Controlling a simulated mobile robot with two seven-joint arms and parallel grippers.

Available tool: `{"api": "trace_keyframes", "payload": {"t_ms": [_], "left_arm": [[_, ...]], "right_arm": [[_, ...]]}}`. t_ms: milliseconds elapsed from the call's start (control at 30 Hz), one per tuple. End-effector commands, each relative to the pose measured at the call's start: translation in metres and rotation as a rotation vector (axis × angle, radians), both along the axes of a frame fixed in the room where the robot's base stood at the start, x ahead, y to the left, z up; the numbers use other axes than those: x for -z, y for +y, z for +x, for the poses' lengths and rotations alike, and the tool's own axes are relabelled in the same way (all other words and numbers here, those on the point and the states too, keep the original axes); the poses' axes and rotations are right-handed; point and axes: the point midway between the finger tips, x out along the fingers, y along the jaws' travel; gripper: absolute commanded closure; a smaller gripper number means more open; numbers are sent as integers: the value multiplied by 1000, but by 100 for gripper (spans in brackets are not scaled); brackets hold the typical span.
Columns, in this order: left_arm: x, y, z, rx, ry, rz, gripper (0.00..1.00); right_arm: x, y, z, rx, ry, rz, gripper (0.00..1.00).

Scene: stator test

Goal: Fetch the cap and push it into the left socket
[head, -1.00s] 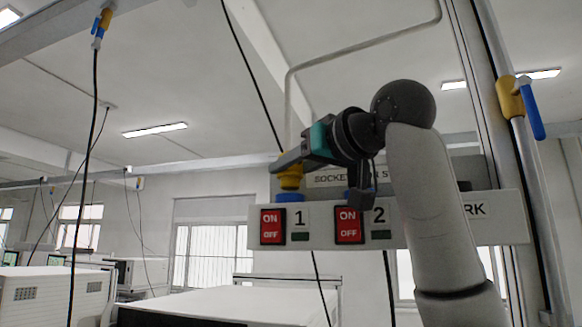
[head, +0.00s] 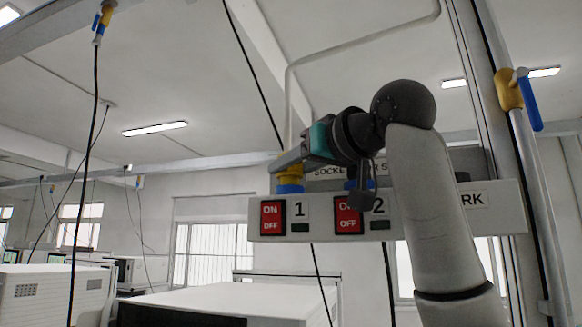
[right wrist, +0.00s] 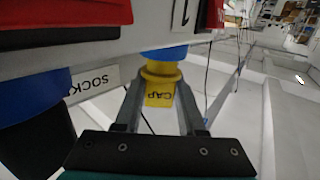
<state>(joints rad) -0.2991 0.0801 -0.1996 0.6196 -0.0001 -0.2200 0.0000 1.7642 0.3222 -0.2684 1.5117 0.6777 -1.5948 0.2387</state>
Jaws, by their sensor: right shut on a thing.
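The yellow cap (head: 290,176) is held upright between the fingertips of my right gripper (head: 287,166). Its lower end meets the blue left socket (head: 290,188) above switch 1; no clear gap shows between them. In the right wrist view the cap (right wrist: 160,92), lettered CAP, sits between the two fingers of the gripper (right wrist: 158,98), its wide rim against the blue socket (right wrist: 165,53). How deep it sits I cannot tell. A second blue socket (head: 351,184) above switch 2 is partly hidden by my wrist. My left gripper is not in view.
The white socket panel (head: 420,224) carries two red ON/OFF switches, the left one (head: 272,219) fully visible. A post with a yellow and blue valve (head: 509,90) stands right. Black cables hang below the panel.

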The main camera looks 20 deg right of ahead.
Motion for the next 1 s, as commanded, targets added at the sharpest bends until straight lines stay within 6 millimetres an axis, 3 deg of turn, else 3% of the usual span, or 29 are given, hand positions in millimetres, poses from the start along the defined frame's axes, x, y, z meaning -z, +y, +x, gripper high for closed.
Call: {"api": "trace_keyframes", "payload": {"t_ms": [967, 1000], "left_arm": [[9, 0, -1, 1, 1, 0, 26], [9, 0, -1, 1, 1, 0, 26]], "right_arm": [[11, 0, 0, 0, -1, 0, 100], [11, 0, 0, 0, -1, 0, 58]]}}
